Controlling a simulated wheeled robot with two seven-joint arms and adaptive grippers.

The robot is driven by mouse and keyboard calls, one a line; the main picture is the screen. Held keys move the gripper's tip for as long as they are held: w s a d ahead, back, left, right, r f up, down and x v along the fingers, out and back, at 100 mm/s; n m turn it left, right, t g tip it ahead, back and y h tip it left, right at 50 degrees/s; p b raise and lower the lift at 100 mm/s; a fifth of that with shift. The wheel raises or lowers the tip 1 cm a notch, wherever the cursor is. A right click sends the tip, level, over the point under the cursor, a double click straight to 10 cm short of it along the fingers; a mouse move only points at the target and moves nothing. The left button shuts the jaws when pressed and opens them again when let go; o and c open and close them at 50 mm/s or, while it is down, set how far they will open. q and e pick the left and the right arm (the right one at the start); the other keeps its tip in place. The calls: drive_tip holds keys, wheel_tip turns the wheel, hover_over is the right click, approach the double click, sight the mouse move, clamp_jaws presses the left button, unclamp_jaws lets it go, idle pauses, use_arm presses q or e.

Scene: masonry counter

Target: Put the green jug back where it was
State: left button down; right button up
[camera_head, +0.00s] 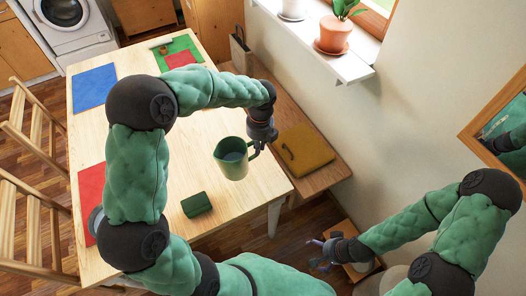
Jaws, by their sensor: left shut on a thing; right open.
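The green jug (231,160) is upright near the table's right edge, its open top facing up. My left gripper (256,146) is shut on the jug's handle side, at its right. I cannot tell whether the jug's base touches the table (245,200) or hangs just above it. My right gripper (322,256) is open and empty, low at the right, away from the table. A blue mat (94,87), a red mat (90,188) and a green mat (190,44) lie on the table; my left arm covers part of the table.
A small dark green block (196,204) lies on the table in front of the jug. A red patch (180,59) and a small brown item (163,49) are at the green mat. Chairs (30,215) stand left.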

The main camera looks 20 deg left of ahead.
use_arm(q)
drive_tip(key=w+f+b, duration=0.1)
drive_tip(key=f, duration=0.2)
drive_tip(key=w+f+b, duration=0.1)
drive_tip(key=w+f, duration=0.1)
drive_tip(key=f, duration=0.1)
drive_tip(key=w+f+b, duration=0.1)
drive_tip(key=w+f, duration=0.1)
drive_tip(key=f, duration=0.1)
drive_tip(key=shift+w+f, duration=0.1)
drive_tip(key=c, duration=1.2)
unclamp_jaws()
drive_tip(key=shift+c, duration=0.2)
